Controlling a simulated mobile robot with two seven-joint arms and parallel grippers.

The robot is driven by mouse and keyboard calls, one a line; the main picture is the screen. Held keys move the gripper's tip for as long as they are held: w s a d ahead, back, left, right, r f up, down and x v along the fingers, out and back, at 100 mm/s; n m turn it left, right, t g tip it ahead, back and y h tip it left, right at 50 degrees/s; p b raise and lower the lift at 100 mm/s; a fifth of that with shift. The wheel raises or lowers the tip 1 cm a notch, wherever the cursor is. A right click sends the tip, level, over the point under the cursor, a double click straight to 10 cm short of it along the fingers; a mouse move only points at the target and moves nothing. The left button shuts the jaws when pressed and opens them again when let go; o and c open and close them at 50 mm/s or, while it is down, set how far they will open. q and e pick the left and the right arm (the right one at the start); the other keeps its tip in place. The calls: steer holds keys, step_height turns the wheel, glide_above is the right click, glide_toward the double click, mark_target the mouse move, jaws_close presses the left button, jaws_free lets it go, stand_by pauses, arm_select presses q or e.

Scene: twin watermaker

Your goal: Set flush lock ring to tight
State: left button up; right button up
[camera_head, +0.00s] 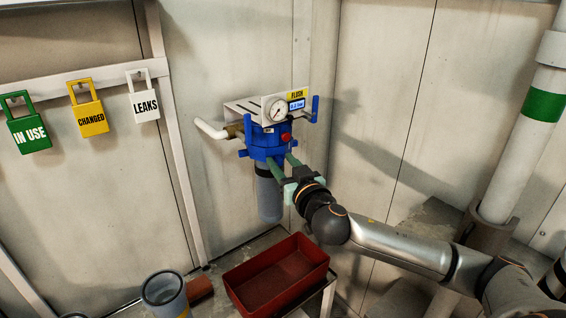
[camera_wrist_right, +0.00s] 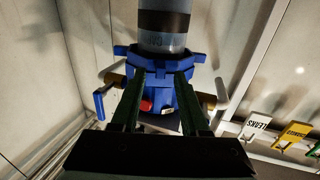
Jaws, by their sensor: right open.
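The flush filter unit hangs on the back wall with a blue lock ring (camera_head: 262,147) that has protruding lugs. A grey cylindrical bowl (camera_head: 268,195) hangs below the ring. In the wrist view, which looks upside down, the blue ring (camera_wrist_right: 160,60) shows between and beyond the green fingers. My right gripper (camera_head: 281,162) is open, with its fingers pointing at the ring from the front; I cannot tell whether they touch it. It also shows in the wrist view (camera_wrist_right: 158,78). The ring's exact setting cannot be read. My left gripper is out of view.
A gauge (camera_head: 277,110), a yellow FLUSH label (camera_head: 297,94) and a red knob (camera_head: 286,137) are on the unit. A red tray (camera_head: 310,276) stands below. Tags on locks, including LEAKS (camera_head: 145,105), hang at left. A white pipe with a green band (camera_head: 543,105) is at right.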

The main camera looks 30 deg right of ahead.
jaws_close()
stand_by(0.3)
stand_by(1.1)
